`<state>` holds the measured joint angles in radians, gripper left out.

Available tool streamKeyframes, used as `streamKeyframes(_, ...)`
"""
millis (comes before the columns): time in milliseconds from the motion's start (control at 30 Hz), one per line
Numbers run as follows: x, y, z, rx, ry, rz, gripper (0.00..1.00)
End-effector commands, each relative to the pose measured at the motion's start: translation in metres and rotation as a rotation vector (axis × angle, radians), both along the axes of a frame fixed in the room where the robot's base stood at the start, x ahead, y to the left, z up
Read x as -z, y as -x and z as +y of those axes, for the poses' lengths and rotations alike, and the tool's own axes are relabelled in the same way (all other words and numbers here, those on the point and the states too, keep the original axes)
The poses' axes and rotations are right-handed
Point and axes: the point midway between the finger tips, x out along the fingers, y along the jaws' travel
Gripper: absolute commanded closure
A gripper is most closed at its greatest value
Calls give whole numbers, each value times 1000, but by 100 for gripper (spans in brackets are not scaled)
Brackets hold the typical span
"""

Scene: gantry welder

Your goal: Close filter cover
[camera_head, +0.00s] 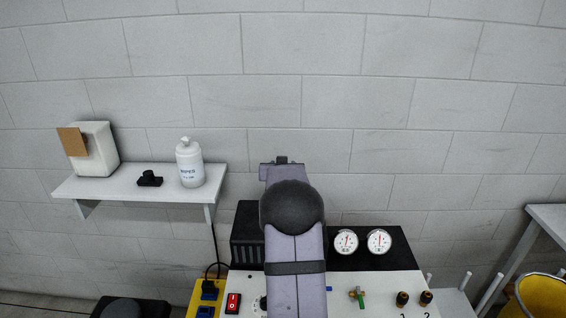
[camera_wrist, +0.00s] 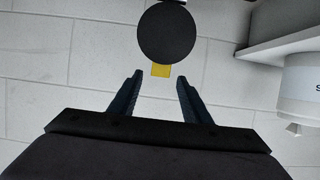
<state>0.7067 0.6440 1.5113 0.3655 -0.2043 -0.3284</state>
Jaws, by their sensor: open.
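No part in view can be named for certain as the filter cover. A white box (camera_head: 96,149) with a flat brown panel (camera_head: 72,142) at its left front stands on the wall shelf in the head view; I cannot tell whether this panel is a cover. My gripper (camera_wrist: 160,76) is open and empty in the wrist view. Beyond its fingertips are a round black disc (camera_wrist: 166,34) and a small yellow piece (camera_wrist: 161,70), which I cannot identify. In the head view my arm hides my gripper.
The white shelf (camera_head: 128,188) also holds a small black part (camera_head: 149,179) and a white wiper canister (camera_head: 189,164); the canister (camera_wrist: 304,88) appears upside down at the wrist view's right edge. Below are a panel with gauges (camera_head: 346,242) and a red switch (camera_head: 233,303). A yellow bucket (camera_head: 543,299) is at right.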

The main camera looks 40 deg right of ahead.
Motion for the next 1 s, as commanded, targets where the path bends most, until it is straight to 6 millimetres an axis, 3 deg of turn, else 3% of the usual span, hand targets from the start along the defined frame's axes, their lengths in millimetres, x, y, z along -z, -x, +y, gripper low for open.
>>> streamKeyframes(300,10,-19,-19,0,0,0,56)
streamKeyframes(800,15,-24,-25,0,0,0,56)
streamKeyframes(867,15,-24,-25,0,0,0,66)
streamKeyframes(1000,15,-24,-24,0,0,0,99)
